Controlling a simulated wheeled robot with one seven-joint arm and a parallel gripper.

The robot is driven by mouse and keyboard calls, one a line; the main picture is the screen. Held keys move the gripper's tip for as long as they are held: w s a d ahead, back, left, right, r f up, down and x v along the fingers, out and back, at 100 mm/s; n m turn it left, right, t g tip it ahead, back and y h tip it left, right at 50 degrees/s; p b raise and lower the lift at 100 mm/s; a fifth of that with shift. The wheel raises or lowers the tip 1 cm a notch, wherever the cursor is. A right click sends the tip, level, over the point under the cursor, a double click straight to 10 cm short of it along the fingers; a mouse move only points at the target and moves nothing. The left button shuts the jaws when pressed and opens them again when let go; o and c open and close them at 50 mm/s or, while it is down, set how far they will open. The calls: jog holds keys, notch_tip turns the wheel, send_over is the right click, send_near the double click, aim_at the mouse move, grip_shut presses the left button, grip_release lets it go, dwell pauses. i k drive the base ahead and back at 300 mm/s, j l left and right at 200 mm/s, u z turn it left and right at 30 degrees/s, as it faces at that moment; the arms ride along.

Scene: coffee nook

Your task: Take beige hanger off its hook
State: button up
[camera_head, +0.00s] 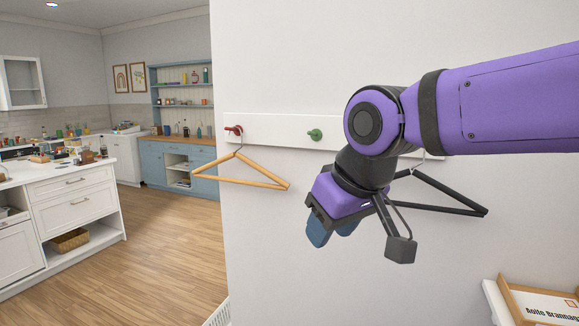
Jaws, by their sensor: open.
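The beige hanger (240,171) hangs by its wire hook from a red peg (234,130) on the white wall rail (275,133). It hangs tilted, its right end lower and nearer to me. My gripper (333,232) is to the right of the beige hanger and lower, in front of the wall, apart from it.
A green peg (315,134) on the rail is bare. The wall below the beige hanger is clear.

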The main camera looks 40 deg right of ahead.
aim_at(284, 186)
jog(key=j+z, duration=0.2)
jog(key=z, duration=0.2)
jog(key=i+j+z, duration=0.25)
jog(key=i+z, duration=0.15)
jog(key=i+j+z, duration=0.55)
jog(key=j+z, duration=0.25)
jog(key=j, duration=1.25)
jog(key=k+j+z, duration=0.1)
jog(key=j+z, duration=0.35)
jog(key=j, duration=1.2)
jog(key=i+j, duration=0.15)
jog(key=j, duration=0.2)
jog(key=i+j, duration=0.15)
jog(key=j, duration=0.2)
